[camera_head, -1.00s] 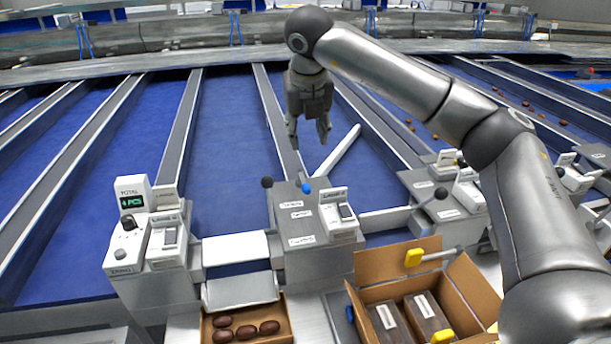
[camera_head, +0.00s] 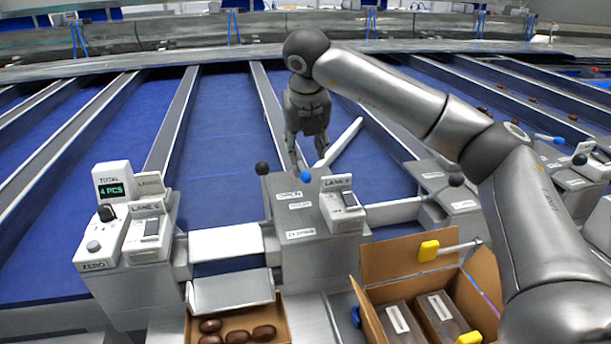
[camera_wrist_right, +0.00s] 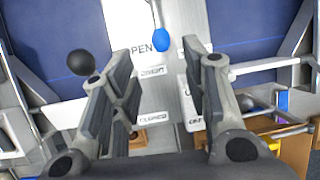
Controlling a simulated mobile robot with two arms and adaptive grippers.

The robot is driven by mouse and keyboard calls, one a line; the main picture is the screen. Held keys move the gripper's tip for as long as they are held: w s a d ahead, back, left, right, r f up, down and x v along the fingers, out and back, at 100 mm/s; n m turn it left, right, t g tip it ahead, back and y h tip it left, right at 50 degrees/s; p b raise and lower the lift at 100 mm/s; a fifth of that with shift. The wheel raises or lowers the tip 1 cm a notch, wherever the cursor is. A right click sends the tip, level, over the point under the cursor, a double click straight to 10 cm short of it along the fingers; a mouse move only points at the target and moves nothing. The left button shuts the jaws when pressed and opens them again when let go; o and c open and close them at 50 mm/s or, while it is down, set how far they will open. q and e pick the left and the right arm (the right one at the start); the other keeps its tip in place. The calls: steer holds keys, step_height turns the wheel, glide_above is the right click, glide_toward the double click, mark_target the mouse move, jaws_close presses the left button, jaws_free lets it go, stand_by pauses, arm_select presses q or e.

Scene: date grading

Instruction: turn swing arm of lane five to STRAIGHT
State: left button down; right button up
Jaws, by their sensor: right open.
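My right gripper (camera_head: 307,158) is open and empty. It points down just above the blue knob (camera_head: 306,177) on the grey console (camera_head: 296,222) in the middle. In the right wrist view the blue knob (camera_wrist_right: 162,41) shows between the two open fingers (camera_wrist_right: 160,62), near their tips, with no visible contact. A pale swing arm (camera_head: 342,143) lies slanted across the blue lane behind the console. The console has several labels, one reading OPEN (camera_head: 289,195); its lane sign (camera_head: 338,183) is too small to read surely. My left gripper is not in view.
A black knob (camera_head: 262,168) stands left of the blue one. A counter box (camera_head: 113,185) showing 4 PCS is at left. A tray of dates (camera_head: 280,318) and a cardboard box (camera_head: 391,262) with dark packs sit in front. Other consoles stand at right.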

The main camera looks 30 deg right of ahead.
mark_target(306, 173)
steer(key=p+x, duration=0.2)
steer(key=x, duration=0.6)
steer(key=shift+d+f, duration=0.1)
steer(key=shift+f, duration=0.15)
steer(key=shift+w+f, duration=0.2)
steer(key=shift+f, duration=0.3)
jaws_close()
